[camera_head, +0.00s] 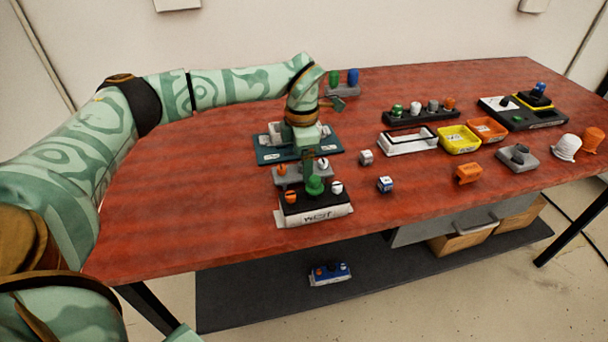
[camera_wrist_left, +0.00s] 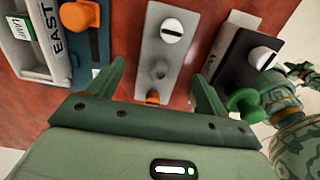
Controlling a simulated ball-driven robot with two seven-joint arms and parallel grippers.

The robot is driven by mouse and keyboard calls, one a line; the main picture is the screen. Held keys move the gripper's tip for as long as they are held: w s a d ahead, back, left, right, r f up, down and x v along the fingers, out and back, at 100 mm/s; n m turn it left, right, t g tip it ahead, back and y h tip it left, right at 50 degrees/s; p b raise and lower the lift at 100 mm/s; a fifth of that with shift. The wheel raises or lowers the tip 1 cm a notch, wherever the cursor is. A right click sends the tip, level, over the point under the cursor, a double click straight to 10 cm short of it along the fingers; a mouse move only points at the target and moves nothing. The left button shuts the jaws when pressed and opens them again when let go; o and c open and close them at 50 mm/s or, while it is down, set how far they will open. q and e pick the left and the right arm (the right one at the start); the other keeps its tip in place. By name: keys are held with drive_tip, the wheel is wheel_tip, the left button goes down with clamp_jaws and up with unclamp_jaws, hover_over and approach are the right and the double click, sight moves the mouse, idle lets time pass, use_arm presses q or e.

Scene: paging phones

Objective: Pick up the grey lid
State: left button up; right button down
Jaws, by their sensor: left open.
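A grey plate (camera_wrist_left: 160,62) with a white slotted knob, a bare grey knob and an orange knob lies below my left gripper in the left wrist view. It also shows in the head view (camera_head: 320,177), partly hidden by the gripper. I cannot tell for sure whether this plate is the grey lid; a grey block with a dark knob (camera_head: 517,157) stands further right. My left gripper (camera_wrist_left: 158,85) is open, its fingers on either side of the plate's middle; it points down in the head view (camera_head: 309,163). I cannot tell whether it touches.
A black-topped box marked WEST (camera_head: 318,215) with several knobs stands in front. A teal tray (camera_head: 268,156) lies behind the plate. A small white cube (camera_head: 366,157), a yellow bin (camera_head: 458,140) and an orange bin (camera_head: 487,130) stand to the right. The table's left part is clear.

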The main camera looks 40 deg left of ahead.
use_arm(q)
wheel_tip(320, 180, down, 2)
drive_tip(key=shift+f, duration=0.15)
drive_tip(key=shift+c, duration=0.4)
drive_tip(key=c, duration=1)
drive_tip(key=shift+r, duration=0.25)
drive_tip(key=shift+c, duration=0.2)
